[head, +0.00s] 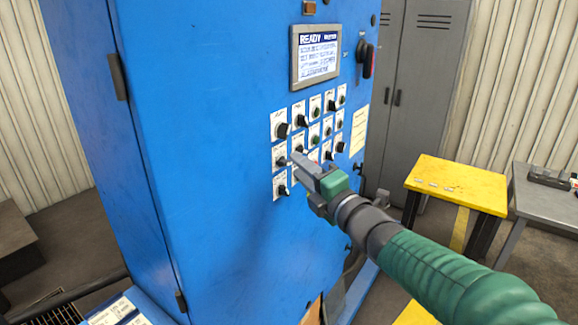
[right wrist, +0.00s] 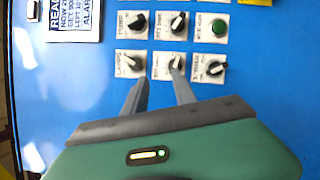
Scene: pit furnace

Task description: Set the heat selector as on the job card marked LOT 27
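The blue cabinet (head: 215,130) carries a panel of rotary knobs and green buttons (head: 315,130). My right gripper (head: 300,163) is in front of the panel's lower left knobs. In the right wrist view its two fingers (right wrist: 158,80) stand apart, with nothing seen held between them. A black knob on a white plate (right wrist: 172,65) lies just beyond the right finger's tip; contact cannot be told. Another knob (right wrist: 133,62) is by the left finger's tip. Labels are mostly too small to read, so I cannot tell which knob is the heat selector. No LOT 27 marking is legible. My left gripper is not in view.
A lit screen reading READY (head: 318,52) sits above the knobs, with a red-and-black switch (head: 366,58) to its right. Printed sheets (head: 118,312) lie at lower left. A yellow table (head: 455,187) and grey table (head: 545,200) stand at right, before grey lockers (head: 415,80).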

